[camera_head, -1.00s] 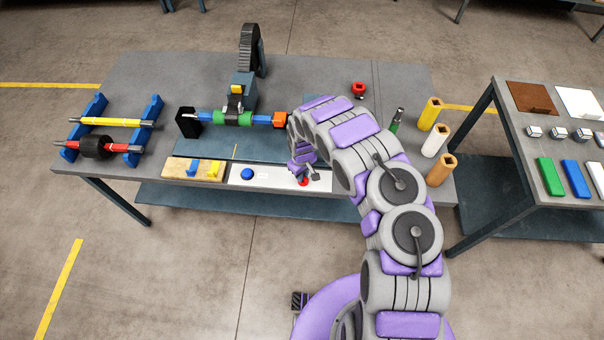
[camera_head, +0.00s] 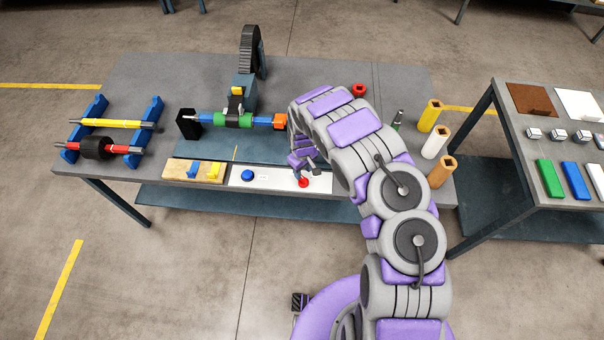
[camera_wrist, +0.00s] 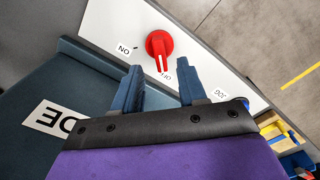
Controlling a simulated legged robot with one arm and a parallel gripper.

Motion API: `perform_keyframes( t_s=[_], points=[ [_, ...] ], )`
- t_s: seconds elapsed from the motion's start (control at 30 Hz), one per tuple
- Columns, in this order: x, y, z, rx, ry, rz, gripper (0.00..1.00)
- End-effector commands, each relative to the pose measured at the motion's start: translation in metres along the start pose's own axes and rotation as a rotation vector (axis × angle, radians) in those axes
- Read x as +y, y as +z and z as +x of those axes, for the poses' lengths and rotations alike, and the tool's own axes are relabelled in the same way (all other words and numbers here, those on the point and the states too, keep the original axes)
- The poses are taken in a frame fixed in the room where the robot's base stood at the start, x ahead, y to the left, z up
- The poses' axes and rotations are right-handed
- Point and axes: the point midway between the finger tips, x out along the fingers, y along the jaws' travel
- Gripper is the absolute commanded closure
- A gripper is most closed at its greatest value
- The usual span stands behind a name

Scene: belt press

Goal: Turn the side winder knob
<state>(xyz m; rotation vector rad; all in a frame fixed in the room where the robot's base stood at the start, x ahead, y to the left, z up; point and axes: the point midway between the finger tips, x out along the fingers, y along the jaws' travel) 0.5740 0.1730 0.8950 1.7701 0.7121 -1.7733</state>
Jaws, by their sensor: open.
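A red knob (camera_head: 303,182) sits on the white panel (camera_head: 270,179) along the table's front edge. In the wrist view the knob (camera_wrist: 158,44) is a round red dial with a white-marked pointer. The pointer is aimed at the partly hidden OFF label (camera_wrist: 167,75), and the ON label (camera_wrist: 124,48) is to its left. My gripper (camera_head: 314,168) is just behind the knob in the head view. In the wrist view my gripper (camera_wrist: 159,70) is open, its blue fingers apart, with the knob ahead of the gap. No contact with the knob shows.
A blue button (camera_head: 247,174) is left of the knob, by a JOG label (camera_wrist: 220,93). A wooden board (camera_head: 194,171) with blue and yellow pieces lies farther left. The roller assembly (camera_head: 232,120) stands behind. Floor in front is clear.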

Motion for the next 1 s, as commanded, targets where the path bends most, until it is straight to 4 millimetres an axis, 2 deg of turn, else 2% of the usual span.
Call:
perform_keyframes(
  t_s=[0.03,0.2,0.6,0.8,1.0],
  points=[
    [0.001,-0.002,-0.012,0.004,0.003,0.001,0.58],
    [0.001,-0.003,-0.043,0.006,0.004,0.000,0.58],
    [0.000,-0.002,-0.110,0.002,0.001,0.000,0.58],
    [0.000,-0.002,-0.126,0.001,0.000,0.000,0.58],
    [-0.001,-0.002,-0.128,0.000,-0.001,0.000,0.58]
  ],
)
